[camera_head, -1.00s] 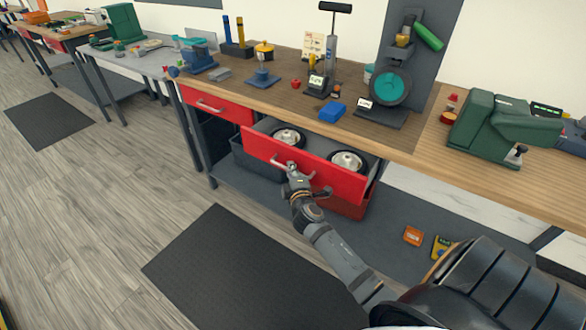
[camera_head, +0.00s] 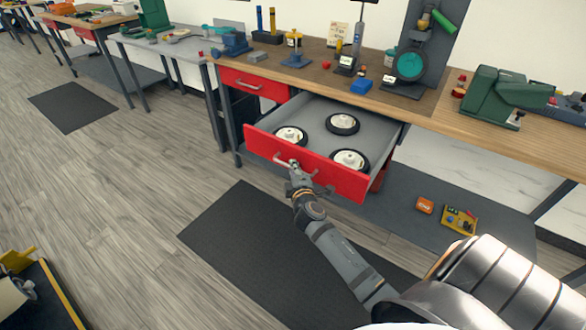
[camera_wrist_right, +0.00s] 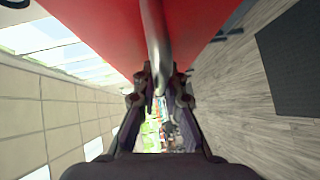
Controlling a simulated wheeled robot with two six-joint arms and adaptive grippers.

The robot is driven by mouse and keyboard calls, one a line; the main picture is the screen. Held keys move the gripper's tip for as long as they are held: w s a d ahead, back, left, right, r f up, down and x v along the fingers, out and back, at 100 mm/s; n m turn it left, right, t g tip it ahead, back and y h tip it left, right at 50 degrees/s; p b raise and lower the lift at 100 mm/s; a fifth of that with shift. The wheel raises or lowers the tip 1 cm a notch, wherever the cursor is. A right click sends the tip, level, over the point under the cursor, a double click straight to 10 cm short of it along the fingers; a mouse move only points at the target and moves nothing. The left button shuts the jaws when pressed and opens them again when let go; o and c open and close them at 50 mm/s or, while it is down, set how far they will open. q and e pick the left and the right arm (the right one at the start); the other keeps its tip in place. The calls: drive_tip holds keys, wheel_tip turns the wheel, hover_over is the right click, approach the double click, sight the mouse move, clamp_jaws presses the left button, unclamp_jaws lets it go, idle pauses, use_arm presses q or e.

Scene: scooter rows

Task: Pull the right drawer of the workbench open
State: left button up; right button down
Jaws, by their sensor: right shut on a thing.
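The right drawer (camera_head: 335,179) of the workbench (camera_head: 440,112) has a red front and a grey inside, and it stands well out from under the top. Three wheels lie in it: one at the left (camera_head: 290,136), one at the back (camera_head: 342,124) and one at the right (camera_head: 350,160). My right gripper (camera_head: 294,168) is shut on the drawer's metal handle, toward the left part of the front. In the right wrist view the handle (camera_wrist_right: 154,35) runs between the fingers (camera_wrist_right: 160,85), with the red front behind it. My left gripper is not in view.
The left red drawer (camera_head: 255,84) is closed. A dark mat (camera_head: 250,235) lies on the floor before the bench. Tools and a green machine (camera_head: 497,95) stand on the top. A yellow-edged cart (camera_head: 40,300) shows at the lower left.

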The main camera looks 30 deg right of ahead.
drive_tip(key=shift+a, duration=0.15)
drive_tip(key=c, duration=1.7)
unclamp_jaws()
drive_tip(key=shift+s, duration=0.3)
drive_tip(key=v, duration=1.1)
drive_tip(key=shift+s+r, duration=0.1)
drive_tip(key=shift+s, duration=0.1)
